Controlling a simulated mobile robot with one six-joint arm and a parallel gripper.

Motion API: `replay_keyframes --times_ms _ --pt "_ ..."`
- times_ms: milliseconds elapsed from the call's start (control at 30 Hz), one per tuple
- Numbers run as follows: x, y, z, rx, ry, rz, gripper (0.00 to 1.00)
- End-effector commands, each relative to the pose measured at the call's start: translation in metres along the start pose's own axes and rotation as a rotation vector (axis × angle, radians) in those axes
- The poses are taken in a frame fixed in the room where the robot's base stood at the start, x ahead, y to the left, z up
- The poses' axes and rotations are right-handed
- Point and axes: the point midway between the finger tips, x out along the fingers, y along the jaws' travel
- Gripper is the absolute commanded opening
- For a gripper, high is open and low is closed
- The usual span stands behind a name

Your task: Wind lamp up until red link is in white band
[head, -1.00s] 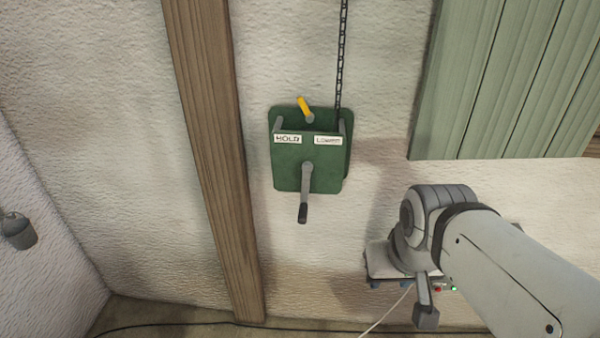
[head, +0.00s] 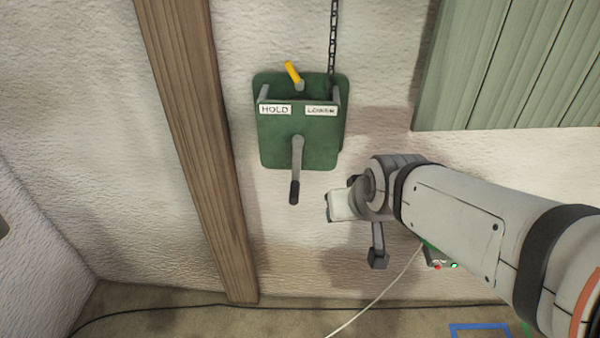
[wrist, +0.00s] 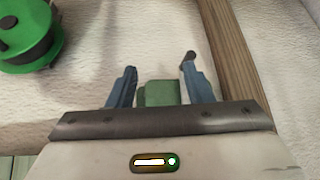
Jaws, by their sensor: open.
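The green winch (head: 318,145) is on the wall, with HOLD and LOWER labels. Its yellow lever (head: 292,72) leans left, to the HOLD side. The grey crank (head: 298,155) hangs down with a dark grip (head: 294,193) at its end. A dark chain (head: 334,35) runs up out of view. My gripper (head: 330,208) is right of the crank grip, apart from it. In the wrist view my gripper (wrist: 160,70) is open, with part of a green block (wrist: 163,93) showing between its fingers. The lamp, red link and white band are not seen.
A wooden post (head: 195,150) stands left of the winch. Green boards (head: 510,70) cover the upper right wall. A cable (head: 150,309) lies along the floor. A green round thing with a black middle (wrist: 30,38) shows in the wrist view.

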Motion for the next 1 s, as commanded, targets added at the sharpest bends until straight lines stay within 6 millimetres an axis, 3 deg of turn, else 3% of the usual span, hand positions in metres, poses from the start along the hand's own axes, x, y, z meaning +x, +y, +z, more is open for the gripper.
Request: replay_keyframes --times_ms 33,100,200,267,400,633,1000 --pt "0.037 -0.013 -0.001 -0.037 0.065 -0.025 0.46" --pt "0.067 -0.029 -0.015 -0.078 0.175 -0.044 0.46" --pt "0.103 -0.054 -0.029 -0.154 0.311 -0.077 0.46" --pt "0.124 -0.051 -0.038 -0.148 0.409 0.0 0.46" --pt "0.162 -0.068 -0.048 -0.196 0.602 0.081 0.46" --pt "0.192 -0.077 -0.046 -0.266 0.81 0.266 0.46" --pt "0.201 -0.079 -0.041 -0.318 0.923 0.425 0.46"
